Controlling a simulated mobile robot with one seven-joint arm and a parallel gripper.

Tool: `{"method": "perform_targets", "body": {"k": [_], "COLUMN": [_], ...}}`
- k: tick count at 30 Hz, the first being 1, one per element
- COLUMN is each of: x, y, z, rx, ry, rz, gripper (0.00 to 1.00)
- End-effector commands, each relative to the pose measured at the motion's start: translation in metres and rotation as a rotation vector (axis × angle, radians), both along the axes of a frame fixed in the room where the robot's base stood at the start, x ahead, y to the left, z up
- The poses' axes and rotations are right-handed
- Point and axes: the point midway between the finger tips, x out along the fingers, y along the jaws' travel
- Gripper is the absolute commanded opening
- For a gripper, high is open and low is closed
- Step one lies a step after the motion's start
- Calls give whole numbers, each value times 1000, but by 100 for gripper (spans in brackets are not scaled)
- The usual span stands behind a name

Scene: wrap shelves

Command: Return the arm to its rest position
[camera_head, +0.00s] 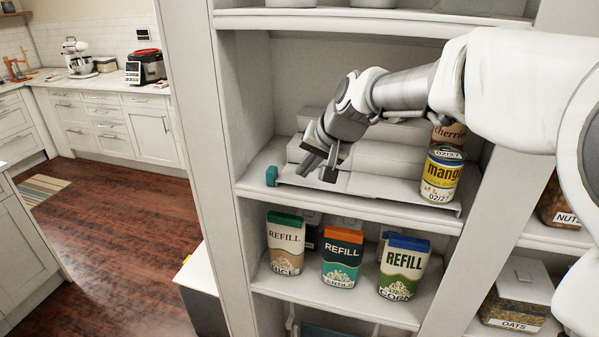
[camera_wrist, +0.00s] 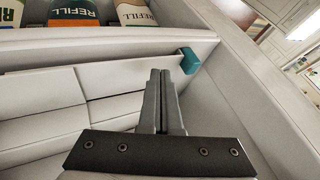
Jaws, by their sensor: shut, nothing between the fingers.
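My arm reaches in from the right in the head view, across the front of the middle shelf. My gripper (camera_head: 322,172) points down in front of the stepped white riser (camera_head: 385,159) on that shelf. Its fingers also show in the wrist view (camera_wrist: 160,75), side by side and together, with nothing between them. A small teal block (camera_head: 271,176) sits at the shelf's left front, left of the gripper. The teal block also shows in the wrist view (camera_wrist: 190,61), close to the right of the fingertips.
A mango can (camera_head: 440,178) and a cherries can (camera_head: 449,133) stand at the riser's right, below my forearm. The shelf's left upright (camera_head: 205,130) is near. Open floor (camera_head: 110,240) lies left.

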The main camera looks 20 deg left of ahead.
Motion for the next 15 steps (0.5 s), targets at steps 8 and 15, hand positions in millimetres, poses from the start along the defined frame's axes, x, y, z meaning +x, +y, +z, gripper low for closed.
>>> {"method": "perform_targets", "body": {"k": [8, 15], "x": [-23, -33], "y": [-28, -40], "z": [48, 66], "rx": [1, -4], "ry": [-4, -3], "rz": [-3, -2], "gripper": [0, 0]}}
